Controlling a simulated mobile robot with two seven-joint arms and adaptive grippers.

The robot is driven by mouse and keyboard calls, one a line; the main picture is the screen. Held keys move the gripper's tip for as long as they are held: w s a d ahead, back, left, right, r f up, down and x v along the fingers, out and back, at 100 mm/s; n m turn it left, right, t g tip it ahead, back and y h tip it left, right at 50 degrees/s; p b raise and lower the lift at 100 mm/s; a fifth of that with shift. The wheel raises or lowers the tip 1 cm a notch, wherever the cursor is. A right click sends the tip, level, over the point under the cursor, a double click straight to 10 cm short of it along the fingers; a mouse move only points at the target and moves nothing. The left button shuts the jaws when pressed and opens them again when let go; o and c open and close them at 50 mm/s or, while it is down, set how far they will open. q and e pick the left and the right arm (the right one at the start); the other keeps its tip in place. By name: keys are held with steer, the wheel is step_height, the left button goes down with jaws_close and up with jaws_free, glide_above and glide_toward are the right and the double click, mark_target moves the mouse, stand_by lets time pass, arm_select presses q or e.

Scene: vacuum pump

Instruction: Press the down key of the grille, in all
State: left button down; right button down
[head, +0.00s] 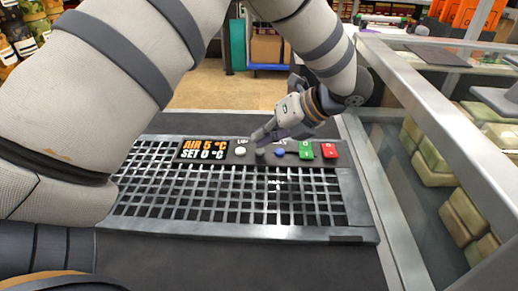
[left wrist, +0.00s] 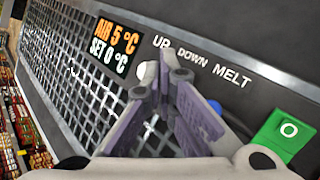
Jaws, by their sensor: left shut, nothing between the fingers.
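The grille (head: 225,190) is a dark panel with a metal lattice. Its display (head: 203,150) reads AIR 5 °C and SET 0 °C, as in the left wrist view (left wrist: 112,47). Right of it sit a white up key (head: 240,150), a greyish down key (head: 260,152) and a blue melt key (head: 280,152). My left gripper (head: 258,136) is shut and empty, its tips just above the down key. In the left wrist view the fingertips (left wrist: 175,76) are below the DOWN label and hide that key; I cannot tell whether they touch it. The right gripper is out of view.
A green switch (head: 306,150) and a red switch (head: 329,150) sit right of the keys. A glass-fronted case (head: 425,150) with a metal frame stands close on the right. Shelves of packaged goods (head: 22,32) are at the upper left.

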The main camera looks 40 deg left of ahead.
mark_target(263, 149)
arm_select(q)
steer(key=shift+r, duration=0.35)
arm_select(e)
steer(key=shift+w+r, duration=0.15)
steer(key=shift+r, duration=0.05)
arm_select(q)
steer(key=shift+r, duration=0.1)
